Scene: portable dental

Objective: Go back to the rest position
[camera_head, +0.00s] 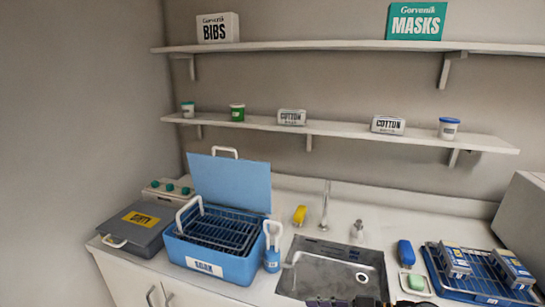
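Neither of my grippers shows clearly in the head view. A small dark shape cuts into the bottom edge in front of the sink; too little of it shows to tell what it is. No gripper is seen touching anything on the counter. The blue tub (208,262) labelled on its front stands on the counter with its lid (230,183) raised. A wire basket (222,228) with white handles sits in the tub's top.
A grey box marked DIRTY (133,240) stands left of the tub. The sink (318,277) is right of it. A blue tray (440,277) holds small packs at the right. Two wall shelves (350,47) (350,131) carry boxes and cups.

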